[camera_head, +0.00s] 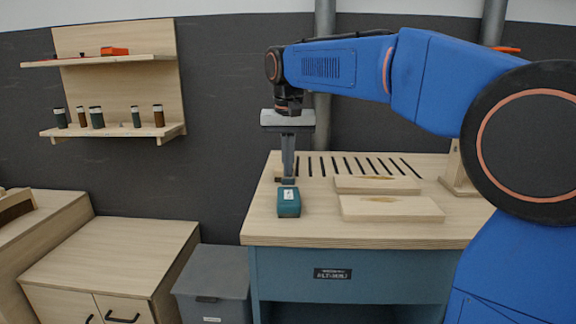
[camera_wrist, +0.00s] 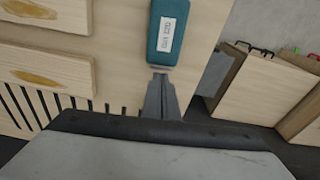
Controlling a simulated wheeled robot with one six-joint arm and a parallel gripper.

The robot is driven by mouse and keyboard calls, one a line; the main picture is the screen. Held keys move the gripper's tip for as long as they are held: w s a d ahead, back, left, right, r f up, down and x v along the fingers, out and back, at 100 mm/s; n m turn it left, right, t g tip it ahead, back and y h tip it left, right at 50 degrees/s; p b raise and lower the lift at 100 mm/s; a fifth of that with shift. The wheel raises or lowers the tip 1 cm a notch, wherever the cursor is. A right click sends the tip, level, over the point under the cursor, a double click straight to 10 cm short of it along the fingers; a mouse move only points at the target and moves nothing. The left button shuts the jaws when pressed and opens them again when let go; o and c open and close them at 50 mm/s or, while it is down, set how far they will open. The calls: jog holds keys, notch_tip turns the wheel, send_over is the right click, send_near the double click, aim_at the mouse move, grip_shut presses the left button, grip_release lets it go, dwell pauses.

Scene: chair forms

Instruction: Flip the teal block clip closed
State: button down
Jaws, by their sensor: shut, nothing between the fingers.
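The teal block (camera_head: 289,203) stands on the wooden workbench top (camera_head: 300,232) near its left side. In the wrist view the teal block (camera_wrist: 167,32) shows at the top centre with a white printed label on its face. My gripper (camera_head: 288,180) points straight down just behind the block, its fingers together and empty. In the wrist view the fingertips (camera_wrist: 160,76) end close to the block's near end; I cannot tell whether they touch it. The clip is not clearly distinguishable, so I cannot tell its position.
Two wooden boards (camera_head: 392,208) (camera_head: 377,185) lie right of the block. A row of dark slots (camera_head: 360,165) runs along the bench's back. A grey bin (camera_head: 213,285) and wooden cabinet (camera_head: 110,255) stand left of the bench. The bench top in front of the block is clear.

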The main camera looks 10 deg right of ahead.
aim_at(288, 179)
jog(key=shift+s+a+t, duration=0.1)
jog(key=shift+s+t, duration=0.35)
jog(key=shift+t, duration=0.35)
jog(key=shift+s+a+t+h, duration=0.1)
jog(key=shift+s+t+h, duration=0.4)
jog(key=shift+t, duration=0.6)
jog(key=s+t, duration=0.1)
jog(key=t, duration=0.1)
jog(key=s+f+t, duration=0.1)
jog(key=t, duration=0.1)
jog(key=shift+a+h, duration=0.2)
jog(key=shift+h, duration=0.1)
jog(key=shift+s+a+f+t+h, duration=0.15)
jog(key=shift+s+f+t, duration=0.15)
jog(key=shift+t, duration=0.55)
jog(key=shift+s+d+f+t+h, duration=0.15)
jog(key=shift+s+f+t, duration=0.15)
jog(key=shift+t, duration=0.55)
jog(key=shift+a, duration=0.1)
jog(key=shift+w, duration=0.15)
jog(key=shift+w+d+f, duration=0.1)
jog(key=shift+w+d, duration=0.1)
jog(key=shift+w, duration=0.5)
